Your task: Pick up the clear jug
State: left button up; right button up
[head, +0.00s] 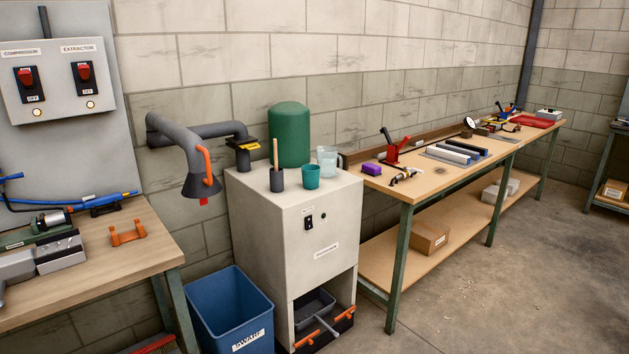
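The clear jug (327,160) stands upright on the top of a grey-white cabinet (292,203), near its back right corner. It is see-through with a pale tint. A teal cup (311,177) stands just in front of it to the left, and its right side is near the bench. Neither of my grippers is in the head view.
A green domed tank (288,135) and a dark pot with a wooden handle (277,180) share the cabinet top. A grey extractor hood (202,180) hangs to the left. A blue bin (230,310) stands on the floor. A long workbench (430,180) extends right; open floor lies in front.

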aim_at(328, 156)
jog(key=i+j+u, duration=0.15)
jog(key=i+u, duration=0.6)
jog(key=i+l+u, duration=0.2)
jog(key=i+u, duration=0.15)
jog(key=i, duration=0.2)
